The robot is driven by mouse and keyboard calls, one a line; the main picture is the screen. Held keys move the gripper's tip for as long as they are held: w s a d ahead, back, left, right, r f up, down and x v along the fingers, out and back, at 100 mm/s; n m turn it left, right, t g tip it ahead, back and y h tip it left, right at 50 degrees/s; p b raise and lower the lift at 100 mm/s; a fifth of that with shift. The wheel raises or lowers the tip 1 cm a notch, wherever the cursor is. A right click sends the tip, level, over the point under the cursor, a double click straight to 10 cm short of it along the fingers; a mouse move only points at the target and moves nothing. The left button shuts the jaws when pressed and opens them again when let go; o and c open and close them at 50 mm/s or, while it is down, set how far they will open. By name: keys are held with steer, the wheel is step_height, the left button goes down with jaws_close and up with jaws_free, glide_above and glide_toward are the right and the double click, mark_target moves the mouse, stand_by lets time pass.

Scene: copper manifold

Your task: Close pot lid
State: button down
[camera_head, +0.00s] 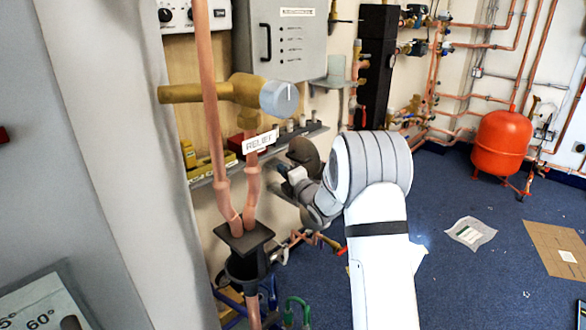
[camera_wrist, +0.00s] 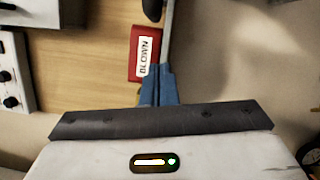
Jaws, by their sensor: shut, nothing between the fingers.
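My gripper (camera_wrist: 158,92) shows in the wrist view with its two blue fingers together and nothing between them. In the head view my gripper (camera_head: 280,172) is beside the wall shelf, at the end of my white arm, and its fingertips are hard to make out. A dark brown round disc (camera_head: 304,153) stands just above and behind it; I cannot tell whether this is the pot lid. A black pot-like fitting (camera_head: 243,262) with a square top plate (camera_head: 244,237) sits on the copper pipes, below and left of my gripper. No lid is clearly recognisable in the wrist view.
A red box (camera_wrist: 146,50) with a white label is close past my fingertips, beside a grey rail (camera_wrist: 168,32). Copper pipes (camera_head: 209,110) and a brass valve with a pale blue knob (camera_head: 279,98) stand left of my arm.

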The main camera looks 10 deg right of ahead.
mark_target(299, 160)
steer(key=shift+w+d+r, duration=0.2)
steer(key=shift+w+d, duration=0.25)
steer(key=shift+d, duration=0.35)
steer(key=shift+w+d+r, duration=0.2)
steer(key=shift+w+d, duration=0.25)
steer(key=shift+d, duration=0.35)
